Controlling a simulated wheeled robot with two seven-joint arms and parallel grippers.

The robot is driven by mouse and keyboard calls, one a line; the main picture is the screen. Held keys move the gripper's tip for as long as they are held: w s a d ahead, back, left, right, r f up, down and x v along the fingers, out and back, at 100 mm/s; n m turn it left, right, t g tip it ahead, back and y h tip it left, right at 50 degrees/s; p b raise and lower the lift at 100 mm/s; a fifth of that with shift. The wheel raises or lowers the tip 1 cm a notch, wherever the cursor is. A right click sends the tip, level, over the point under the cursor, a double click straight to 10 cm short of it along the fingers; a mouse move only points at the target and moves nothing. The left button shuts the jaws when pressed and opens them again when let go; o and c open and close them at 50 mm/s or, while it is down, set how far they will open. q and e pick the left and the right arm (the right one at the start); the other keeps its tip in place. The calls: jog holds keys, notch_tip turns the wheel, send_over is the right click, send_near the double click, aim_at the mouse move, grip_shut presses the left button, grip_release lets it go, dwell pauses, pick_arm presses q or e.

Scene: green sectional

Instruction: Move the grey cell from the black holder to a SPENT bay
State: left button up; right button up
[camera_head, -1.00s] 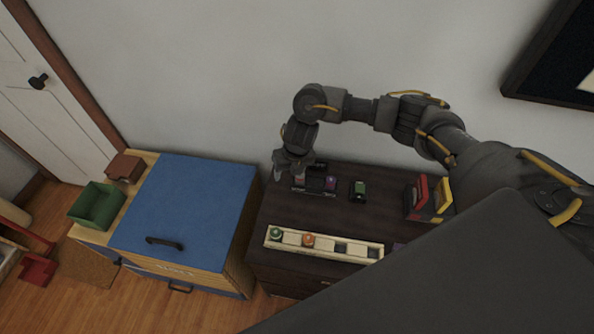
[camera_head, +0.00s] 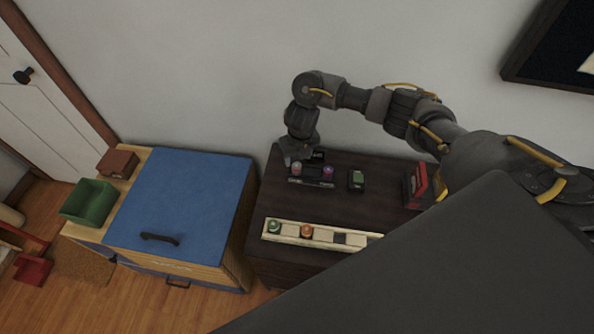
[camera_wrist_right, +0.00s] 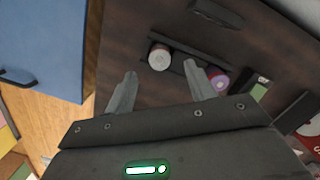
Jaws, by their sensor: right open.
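The black holder (camera_head: 311,182) lies on the dark cabinet top near the wall. The grey cell (camera_head: 296,169) stands in its left end and a purple-topped cell (camera_head: 328,171) in its right end. My right gripper (camera_head: 293,160) is open and empty, just by the holder's left end. In the right wrist view the grey cell (camera_wrist_right: 159,58) shows beyond and between the two spread fingertips (camera_wrist_right: 161,70), apart from them. A cream rack (camera_head: 322,243) near the cabinet's front holds a green and an orange cell, with dark empty bays to their right. No SPENT label is readable.
A green-topped black device (camera_head: 356,180) stands right of the holder. Red and yellow upright items (camera_head: 418,187) stand farther right. A blue-topped cabinet (camera_head: 180,205) with a green bin (camera_head: 88,205) is at left. The cabinet top between holder and rack is clear.

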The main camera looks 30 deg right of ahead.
aim_at(297, 165)
jog(key=f, duration=0.3)
jog(key=f+b, duration=0.1)
jog(key=f, duration=0.1)
jog(key=shift+w, duration=0.3)
jog(key=shift+c, duration=0.4)
jog(key=c, duration=1)
jog(key=shift+c, duration=0.3)
jog(key=shift+r, duration=0.1)
